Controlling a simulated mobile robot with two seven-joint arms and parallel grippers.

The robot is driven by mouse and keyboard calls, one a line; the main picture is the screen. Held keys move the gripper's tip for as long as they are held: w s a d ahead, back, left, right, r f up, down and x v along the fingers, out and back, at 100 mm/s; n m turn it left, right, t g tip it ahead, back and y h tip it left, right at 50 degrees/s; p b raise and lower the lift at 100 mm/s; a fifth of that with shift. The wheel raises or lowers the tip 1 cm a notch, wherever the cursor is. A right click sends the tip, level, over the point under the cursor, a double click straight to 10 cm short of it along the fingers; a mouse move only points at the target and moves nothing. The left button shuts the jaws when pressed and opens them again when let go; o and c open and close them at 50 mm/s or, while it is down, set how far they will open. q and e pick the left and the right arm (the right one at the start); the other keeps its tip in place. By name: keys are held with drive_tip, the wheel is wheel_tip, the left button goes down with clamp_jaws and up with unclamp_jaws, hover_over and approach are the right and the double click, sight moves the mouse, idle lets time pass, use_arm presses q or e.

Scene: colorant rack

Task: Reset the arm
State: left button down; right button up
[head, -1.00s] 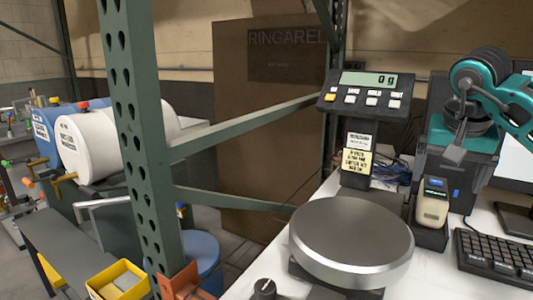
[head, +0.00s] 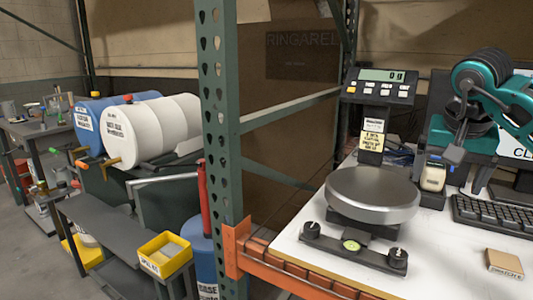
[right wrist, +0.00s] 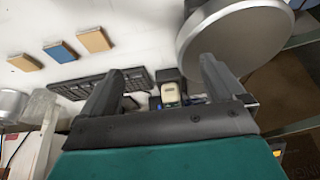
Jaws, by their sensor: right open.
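My right arm (head: 505,95), teal and black, is bent at the right of the head view, above the back of the white bench. Its gripper (head: 456,145) hangs small and partly hidden against the dark equipment there. In the right wrist view the right gripper (right wrist: 160,66) has its two dark fingers spread wide, with nothing between them held. A small cream handheld device (right wrist: 170,94) shows beyond the finger gap, apart from the fingers. My left gripper is not in view.
A round metal scale (head: 372,190) has a display (head: 382,76) reading 0 g. A keyboard (head: 495,216) and a small tan box (head: 504,263) are on the bench. A green rack post (head: 222,130) stands left of it. A white drum (head: 150,130) and yellow bin (head: 165,255) are farther left.

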drive_tip(key=a+f+g+y, duration=0.1)
drive_tip(key=a+f+y, duration=0.5)
drive_tip(key=a+f, duration=0.45)
drive_tip(key=s+a+m+y, duration=0.4)
drive_tip(key=a+m+y, duration=0.4)
drive_tip(key=a, duration=0.2)
drive_tip(key=s+a+m+y, duration=0.5)
drive_tip(key=a+m+y, duration=0.25)
drive_tip(key=a, duration=0.25)
drive_tip(key=w+d+f+m+t+h+p, duration=0.1)
drive_tip(key=d+f+m+t+h, duration=0.5)
drive_tip(key=m, duration=0.9)
drive_tip(key=w+d+f+m+t+h, duration=0.1)
drive_tip(key=d+f+m+t+h, duration=0.3)
drive_tip(key=m+t, duration=0.85)
drive_tip(key=s+d+f+m+g+h, duration=0.3)
drive_tip(key=s+f+m+g, duration=0.2)
drive_tip(key=f+m, duration=0.5)
drive_tip(key=s+d+f+m+g+h, duration=0.3)
drive_tip(key=s+f+m+g+h, duration=0.1)
drive_tip(key=s+f+m, duration=0.5)
drive_tip(key=shift+s+f+m+g, duration=0.2)
drive_tip(key=shift+f+m+g, duration=0.25)
drive_tip(key=shift+g, duration=0.2)
